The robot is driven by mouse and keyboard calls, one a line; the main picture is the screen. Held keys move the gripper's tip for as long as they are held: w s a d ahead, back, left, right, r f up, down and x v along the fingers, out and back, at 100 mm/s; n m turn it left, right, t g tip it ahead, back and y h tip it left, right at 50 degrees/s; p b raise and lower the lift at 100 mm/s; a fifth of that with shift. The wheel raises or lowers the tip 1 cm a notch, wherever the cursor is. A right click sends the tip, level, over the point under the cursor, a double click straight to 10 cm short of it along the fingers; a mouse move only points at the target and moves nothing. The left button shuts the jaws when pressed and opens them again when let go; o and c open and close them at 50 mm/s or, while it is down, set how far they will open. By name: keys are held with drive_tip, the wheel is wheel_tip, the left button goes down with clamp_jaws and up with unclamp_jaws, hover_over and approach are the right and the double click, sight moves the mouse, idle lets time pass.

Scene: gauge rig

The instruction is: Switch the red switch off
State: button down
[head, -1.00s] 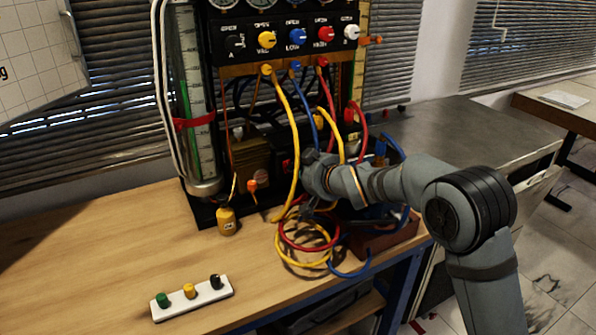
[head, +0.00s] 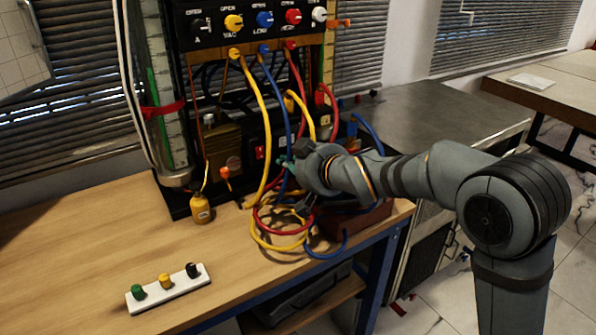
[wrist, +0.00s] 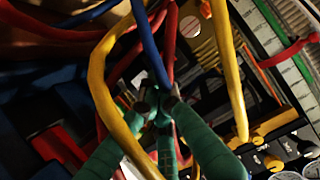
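A small red switch (head: 259,152) sits on the front of the black box at the back of the bench, left of my gripper in the head view. I cannot make it out for sure in the wrist view. My gripper (head: 287,163) is in front of the box, among the hoses and a little right of the switch, apart from it. In the wrist view its green fingers (wrist: 158,106) come together at the tips and look shut. A blue hose (wrist: 150,45) passes at the tips; nothing is clearly held.
Yellow (head: 262,120), blue and red hoses hang around my gripper and coil on the bench. A brass box (head: 222,146) stands left of the switch. Coloured knobs (head: 265,20) line the panel above. A white strip with three knobs (head: 170,291) lies front left; the bench's left is clear.

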drive_tip(key=shift+f+v, duration=0.2)
drive_tip(key=shift+v, duration=0.95)
drive_tip(key=shift+f+v, duration=0.2)
drive_tip(key=shift+v, duration=0.95)
drive_tip(key=shift+s, duration=0.15)
